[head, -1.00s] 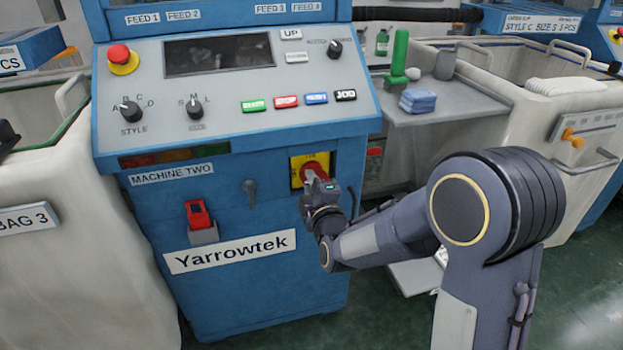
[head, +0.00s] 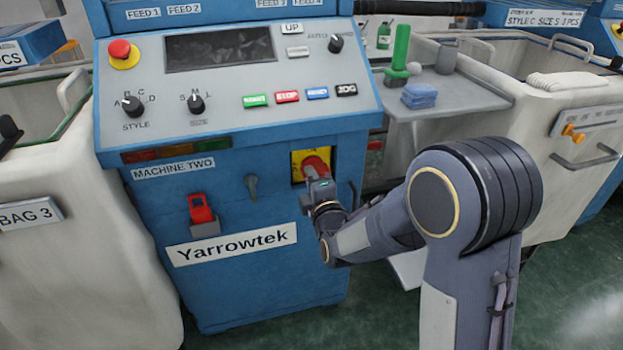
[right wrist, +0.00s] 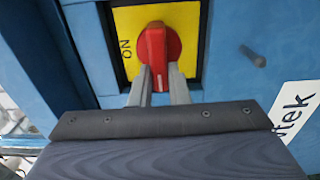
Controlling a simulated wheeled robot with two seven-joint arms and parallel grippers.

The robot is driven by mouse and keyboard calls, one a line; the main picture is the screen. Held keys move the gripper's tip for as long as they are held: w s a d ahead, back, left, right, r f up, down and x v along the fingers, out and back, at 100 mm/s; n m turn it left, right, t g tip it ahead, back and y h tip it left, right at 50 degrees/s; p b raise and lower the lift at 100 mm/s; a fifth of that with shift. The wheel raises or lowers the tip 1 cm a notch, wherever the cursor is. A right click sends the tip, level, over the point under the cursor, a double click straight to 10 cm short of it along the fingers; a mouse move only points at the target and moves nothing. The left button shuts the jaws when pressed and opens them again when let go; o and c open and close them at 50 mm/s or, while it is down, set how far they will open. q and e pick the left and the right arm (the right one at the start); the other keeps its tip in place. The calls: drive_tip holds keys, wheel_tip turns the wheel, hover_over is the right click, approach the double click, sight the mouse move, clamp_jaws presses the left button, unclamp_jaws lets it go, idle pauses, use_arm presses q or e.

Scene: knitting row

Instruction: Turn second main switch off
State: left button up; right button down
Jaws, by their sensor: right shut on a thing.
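Machine two's blue cabinet (head: 250,290) carries a red rotary main switch (head: 316,165) on a yellow plate (head: 298,158), right of the MACHINE TWO label. My right gripper (head: 318,174) is at this switch and hides part of it. In the right wrist view, the red switch (right wrist: 156,48) shows with a pale line on its handle, and the word ON is on the yellow plate (right wrist: 185,17) to its left. The two fingers of my right gripper (right wrist: 158,88) are shut on the handle, one on each side. My left gripper is not in view.
A console with an emergency stop (head: 121,52), knobs and coloured buttons sits above the switch. A grey lever (head: 251,187) and a red-handled lock (head: 200,208) are to its left. A grey shelf (head: 445,105) and a pale bin (head: 540,150) stand to the right.

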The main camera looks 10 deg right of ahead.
drive_tip(key=c, duration=1.4)
unclamp_jaws()
drive_tip(key=shift+s, duration=0.1)
drive_tip(key=s+p, duration=0.1)
drive_tip(key=s, duration=0.6)
drive_tip(key=shift+s+d, duration=0.1)
drive_tip(key=shift+s, duration=0.2)
